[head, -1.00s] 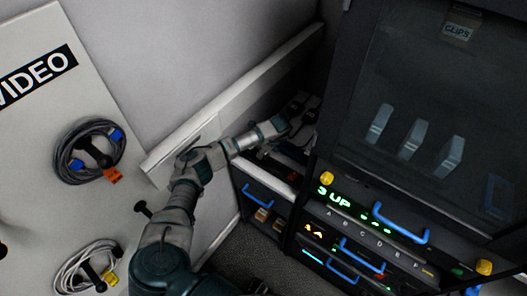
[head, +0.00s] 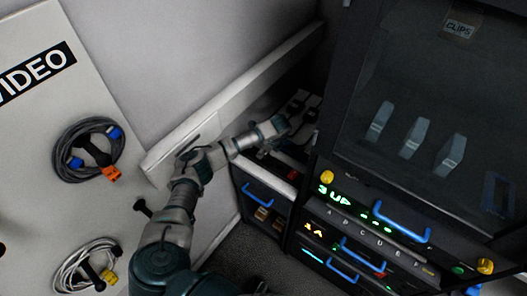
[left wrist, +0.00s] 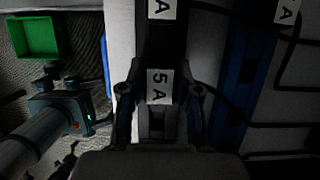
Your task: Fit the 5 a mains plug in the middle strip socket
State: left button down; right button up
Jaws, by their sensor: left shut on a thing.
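In the left wrist view, my left gripper (left wrist: 160,112) is shut on the dark 5 A mains plug (left wrist: 158,123), which carries a white "5 A" label. A dark block with an "A" label (left wrist: 162,9) lies straight ahead of the plug, its number cut off. I cannot tell whether the plug sits in a socket; its front is hidden. In the head view my left gripper (head: 284,124) reaches into the dark bay beside the rack, where the plug is too small to make out. What looks like my right wrist and gripper (left wrist: 62,108) shows at the left wrist view's left, its jaws unclear.
A blue strip (left wrist: 243,85) and another "A" label (left wrist: 286,12) lie to the right, with dark cables crossing a pale surface. A green tray (left wrist: 36,37) is at upper left. The rack (head: 335,165) stands close right of my left arm; a white ledge (head: 230,95) runs behind it.

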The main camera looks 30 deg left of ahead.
pick_arm(q)
jog(key=shift+f+b, duration=0.3)
jog(key=shift+f, duration=0.45)
dwell(0.6)
jog(key=c, duration=0.7)
grip_release()
jog(key=o, duration=0.5)
jog(key=shift+c, duration=0.2)
jog(key=shift+r, duration=0.1)
jog(key=shift+r+p, duration=2.6)
jog(key=shift+r, duration=0.85)
